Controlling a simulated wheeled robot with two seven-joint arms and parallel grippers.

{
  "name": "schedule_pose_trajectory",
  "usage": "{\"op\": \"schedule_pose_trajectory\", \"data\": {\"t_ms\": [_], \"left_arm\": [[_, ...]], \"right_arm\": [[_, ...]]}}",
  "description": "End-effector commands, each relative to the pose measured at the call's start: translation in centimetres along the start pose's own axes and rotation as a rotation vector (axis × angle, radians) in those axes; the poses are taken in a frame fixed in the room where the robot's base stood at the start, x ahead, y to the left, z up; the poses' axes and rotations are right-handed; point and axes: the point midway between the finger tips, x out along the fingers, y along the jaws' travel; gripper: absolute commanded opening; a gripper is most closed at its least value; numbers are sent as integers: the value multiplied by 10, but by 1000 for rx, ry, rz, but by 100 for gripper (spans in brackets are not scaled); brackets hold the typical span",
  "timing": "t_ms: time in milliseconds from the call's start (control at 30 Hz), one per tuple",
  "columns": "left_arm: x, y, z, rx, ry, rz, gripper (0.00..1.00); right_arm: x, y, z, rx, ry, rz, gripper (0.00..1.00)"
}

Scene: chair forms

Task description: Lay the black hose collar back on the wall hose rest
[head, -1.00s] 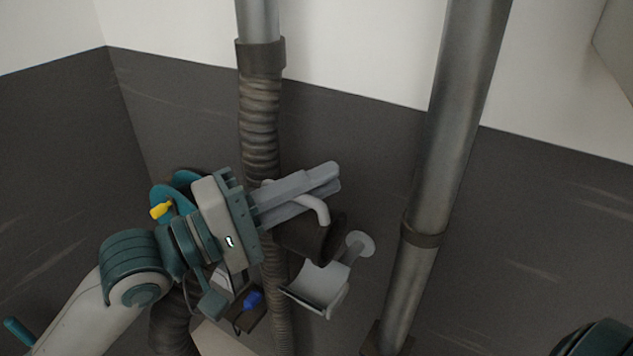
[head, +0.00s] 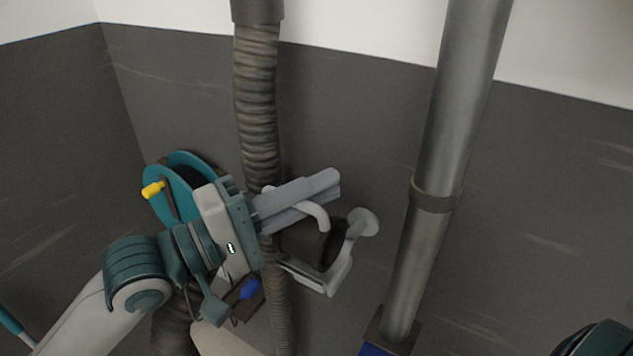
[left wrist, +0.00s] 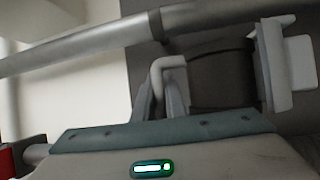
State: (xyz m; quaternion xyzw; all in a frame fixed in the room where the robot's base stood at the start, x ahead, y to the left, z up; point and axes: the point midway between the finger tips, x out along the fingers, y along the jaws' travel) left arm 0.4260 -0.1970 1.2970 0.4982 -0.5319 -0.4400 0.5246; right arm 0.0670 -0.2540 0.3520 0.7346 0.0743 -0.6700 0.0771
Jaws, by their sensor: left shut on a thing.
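The black hose collar (head: 333,243) is a dark open-ended cylinder with a pale bent handle (head: 316,211). My left gripper (head: 331,186) is shut on this handle, its fingers slanting up to the right above the collar. The wall hose rest (head: 325,284) is a light grey cradle on a round wall plate (head: 365,221). The collar is down within the cradle's outline; I cannot tell whether it bears on it. The left wrist view shows the handle (left wrist: 168,63), the dark collar (left wrist: 222,78) and the rest (left wrist: 273,65) close beside it. My right gripper is out of view.
A ribbed hose (head: 257,110) hangs behind my left gripper. A grey metal pipe (head: 450,110) runs down the wall to the right. A teal reel (head: 178,190) with a yellow knob is behind my left arm. The wall between rest and pipe is clear.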

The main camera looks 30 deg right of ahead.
Motion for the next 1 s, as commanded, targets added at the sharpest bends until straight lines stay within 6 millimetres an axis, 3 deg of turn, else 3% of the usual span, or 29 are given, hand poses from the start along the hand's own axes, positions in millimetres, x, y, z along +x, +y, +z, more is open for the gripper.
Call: {"op": "schedule_pose_trajectory", "data": {"t_ms": [300, 867, 900, 967, 1000], "left_arm": [[-2, -15, 1, 0, 0, 1, 0], [-2, -16, 1, 1, 0, 1, 0], [-2, -16, 1, 1, 0, 1, 18], [-2, -16, 1, 1, 0, 1, 32], [-2, -16, 1, 1, 0, 1, 33]], "right_arm": [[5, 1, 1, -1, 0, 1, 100], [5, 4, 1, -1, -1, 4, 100], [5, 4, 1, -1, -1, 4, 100], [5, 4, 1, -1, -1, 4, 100], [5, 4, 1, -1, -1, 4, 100]]}}
